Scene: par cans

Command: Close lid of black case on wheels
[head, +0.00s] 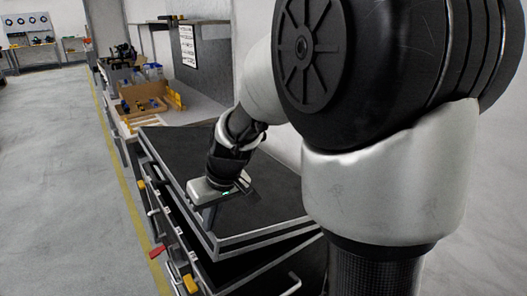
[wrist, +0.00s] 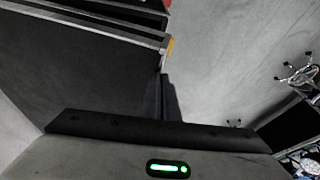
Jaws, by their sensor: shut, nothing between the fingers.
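The black case (head: 291,280) stands beside the bench, with silver edges and latches along its left side. Its black lid (head: 275,205) lies almost flat over it, with a dark gap under its silver rim at the near side. The lid's dark face and metal edge also show in the wrist view (wrist: 70,75). My gripper (head: 208,218) is shut and empty, at the lid's left edge. Its fingers also show in the wrist view (wrist: 164,95), near that edge. I cannot tell whether they touch the lid. The case's wheels are hidden.
Yellow latches (head: 190,284) and a red one (head: 157,252) stick out on the left side. Behind stands a bench with a cardboard box (head: 143,92) and bottles. A wall is close on the right. The grey floor (head: 50,180) at left is open.

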